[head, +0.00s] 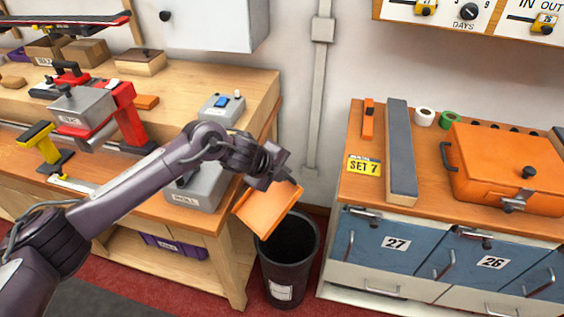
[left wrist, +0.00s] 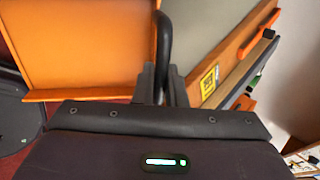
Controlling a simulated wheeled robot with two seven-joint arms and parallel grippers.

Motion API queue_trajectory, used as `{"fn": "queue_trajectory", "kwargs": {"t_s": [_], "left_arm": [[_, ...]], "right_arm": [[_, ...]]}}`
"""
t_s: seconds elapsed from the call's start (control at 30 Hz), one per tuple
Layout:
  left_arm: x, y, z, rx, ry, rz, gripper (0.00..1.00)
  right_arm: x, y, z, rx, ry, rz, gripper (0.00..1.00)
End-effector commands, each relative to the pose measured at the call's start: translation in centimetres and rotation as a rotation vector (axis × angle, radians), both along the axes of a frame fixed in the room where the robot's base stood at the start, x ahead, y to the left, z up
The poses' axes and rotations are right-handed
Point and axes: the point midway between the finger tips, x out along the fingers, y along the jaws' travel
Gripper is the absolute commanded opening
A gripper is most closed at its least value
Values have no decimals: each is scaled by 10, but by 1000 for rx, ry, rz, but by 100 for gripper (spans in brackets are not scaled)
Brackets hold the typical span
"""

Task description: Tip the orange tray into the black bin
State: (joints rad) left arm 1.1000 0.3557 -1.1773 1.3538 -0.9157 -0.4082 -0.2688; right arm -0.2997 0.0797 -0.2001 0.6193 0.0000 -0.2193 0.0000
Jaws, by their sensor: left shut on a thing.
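The orange tray (head: 268,211) hangs above the black bin (head: 287,271), near its back left rim, and looks tilted. My left gripper (head: 282,177) is shut on the tray's black handle. In the left wrist view the handle (left wrist: 164,45) stands between the two fingers (left wrist: 162,85), with the orange tray (left wrist: 90,45) at the upper left. The tray's inside looks bare in the left wrist view. The bin stands on the floor, open at the top, with a white label. Its inside is dark and partly hidden by the tray. My right gripper is not in view.
A wooden bench (head: 235,230) with a grey ROLL box (head: 197,190) and red-framed tool stands left of the bin. A cabinet (head: 400,262) with blue drawers stands to the right, carrying an orange case (head: 505,165). Red floor shows around the bin.

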Motion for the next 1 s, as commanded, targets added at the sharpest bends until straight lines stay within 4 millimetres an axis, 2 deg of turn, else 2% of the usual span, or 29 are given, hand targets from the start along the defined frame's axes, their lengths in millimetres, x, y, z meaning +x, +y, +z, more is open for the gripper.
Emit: {"fn": "queue_trajectory", "kwargs": {"t_s": [0.03, 0.1, 0.33, 0.47, 0.53, 0.67, 0.8, 1.0], "left_arm": [[1, -1, 12, 17, 14, -1, 0], [1, -1, 15, 44, 37, -1, 0], [0, -2, 25, 155, 131, -1, 0], [1, -2, 30, 229, 195, 0, 0], [1, -2, 27, 265, 224, -1, 0], [0, -2, 34, 326, 275, -1, 0], [2, -2, 32, 374, 315, -1, 0], [0, -1, 38, 415, 354, -1, 0]], "right_arm": [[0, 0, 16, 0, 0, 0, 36], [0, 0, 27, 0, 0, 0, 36], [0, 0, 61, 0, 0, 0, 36], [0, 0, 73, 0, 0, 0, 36], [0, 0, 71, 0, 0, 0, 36], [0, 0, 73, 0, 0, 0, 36], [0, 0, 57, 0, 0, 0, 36], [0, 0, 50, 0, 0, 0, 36]]}}
